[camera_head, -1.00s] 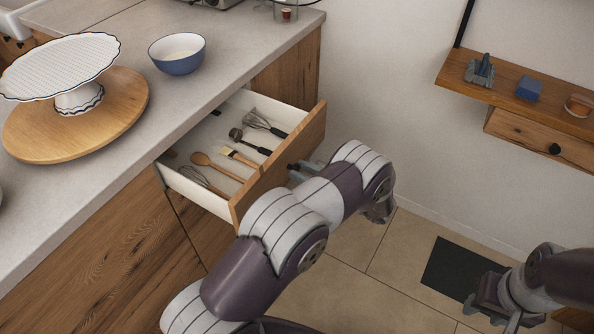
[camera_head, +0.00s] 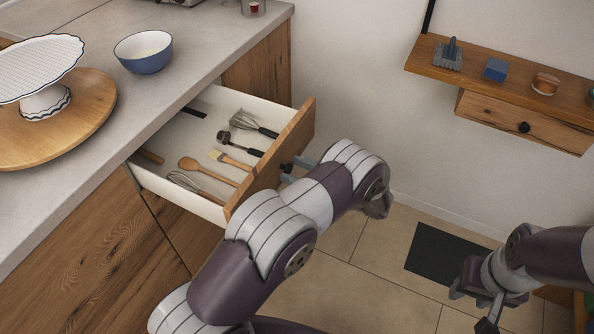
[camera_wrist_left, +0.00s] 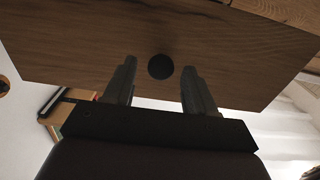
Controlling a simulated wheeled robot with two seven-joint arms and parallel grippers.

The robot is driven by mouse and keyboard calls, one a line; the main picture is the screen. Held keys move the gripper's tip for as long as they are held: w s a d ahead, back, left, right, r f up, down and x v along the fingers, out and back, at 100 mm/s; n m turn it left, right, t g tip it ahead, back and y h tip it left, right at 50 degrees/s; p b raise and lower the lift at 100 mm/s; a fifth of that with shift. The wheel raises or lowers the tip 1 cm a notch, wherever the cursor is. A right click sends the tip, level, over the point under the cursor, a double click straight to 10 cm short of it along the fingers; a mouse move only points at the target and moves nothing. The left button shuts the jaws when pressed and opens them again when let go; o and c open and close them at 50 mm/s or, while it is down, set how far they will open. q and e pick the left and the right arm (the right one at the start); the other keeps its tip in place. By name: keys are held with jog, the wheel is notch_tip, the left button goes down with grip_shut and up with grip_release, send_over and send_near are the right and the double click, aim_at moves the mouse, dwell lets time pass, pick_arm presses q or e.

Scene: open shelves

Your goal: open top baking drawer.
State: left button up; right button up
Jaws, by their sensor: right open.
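The top drawer (camera_head: 229,205) stands pulled well out under the counter, with its wooden front facing right. My left gripper (camera_head: 292,168) is at the outer face of the drawer front, partly hidden by my arm. In the left wrist view its two fingers (camera_wrist_left: 158,80) are apart, one on each side of a round dark knob (camera_wrist_left: 160,67), with gaps visible beside the knob. My right gripper (camera_head: 482,310) is open and empty, low at the right.
A blue bowl (camera_head: 143,52) and a white cake stand (camera_head: 45,103) on a round wooden board (camera_head: 98,118) are on the counter (camera_head: 190,62). A wall shelf (camera_head: 505,95) with small items and its own knobbed drawer (camera_head: 500,118) is at right. A dark mat (camera_head: 440,258) lies on the floor.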

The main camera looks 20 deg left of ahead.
pick_arm(q)
jog(key=s+d+b, duration=0.1)
jog(key=d+b, duration=0.1)
jog(key=d, duration=1)
jog(key=shift+d, duration=0.35)
